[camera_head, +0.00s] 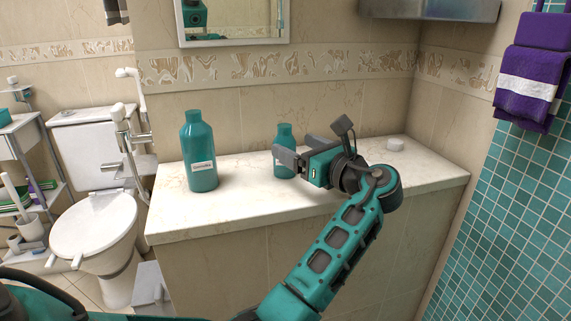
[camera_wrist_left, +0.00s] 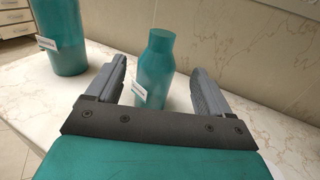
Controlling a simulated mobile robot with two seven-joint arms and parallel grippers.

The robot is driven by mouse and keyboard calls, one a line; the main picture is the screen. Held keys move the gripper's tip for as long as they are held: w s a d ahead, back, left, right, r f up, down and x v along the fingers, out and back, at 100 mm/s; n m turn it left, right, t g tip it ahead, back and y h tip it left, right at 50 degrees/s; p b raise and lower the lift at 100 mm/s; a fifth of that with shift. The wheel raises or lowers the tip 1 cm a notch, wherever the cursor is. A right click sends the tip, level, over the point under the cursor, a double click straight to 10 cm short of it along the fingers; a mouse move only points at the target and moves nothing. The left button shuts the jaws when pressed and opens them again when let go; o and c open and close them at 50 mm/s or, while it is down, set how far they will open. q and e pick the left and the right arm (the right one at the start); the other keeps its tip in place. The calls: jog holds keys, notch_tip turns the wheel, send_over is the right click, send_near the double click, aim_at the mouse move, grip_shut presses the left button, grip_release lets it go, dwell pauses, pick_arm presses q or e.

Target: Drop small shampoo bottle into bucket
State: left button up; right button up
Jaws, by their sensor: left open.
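The small teal shampoo bottle (camera_head: 284,135) stands upright on the white counter, and it also shows in the left wrist view (camera_wrist_left: 155,68). My left gripper (camera_head: 298,151) is open at the bottle's front right in the head view. In the left wrist view the bottle stands between the two spread grey fingers of the gripper (camera_wrist_left: 159,75), with gaps at both sides. Part of the bottle is hidden behind a finger in the head view. I cannot make out a bucket for certain. My right gripper is not in view.
A larger teal bottle (camera_head: 200,155) stands to the left on the counter (camera_head: 240,203). A small white round object (camera_head: 395,144) lies at the back right. A grey box-like thing (camera_head: 150,285) is on the floor by the toilet (camera_head: 95,225). A wall and mirror rise behind.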

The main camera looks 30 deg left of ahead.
aim_at(279, 141)
pick_arm(q)
jog(key=shift+w+a, duration=0.2)
jog(key=shift+a, duration=0.45)
jog(key=x, duration=0.1)
jog(key=b+x, duration=0.1)
jog(key=x, duration=0.3)
jog(key=shift+s+a+f, duration=0.1)
jog(key=shift+s+f, duration=0.05)
jog(key=shift+f, duration=0.25)
jog(key=c, duration=1.3)
jog(key=shift+r, duration=0.1)
notch_tip(279, 141, up, 20)
jog(key=p, duration=0.4)
jog(key=shift+p, duration=0.3)
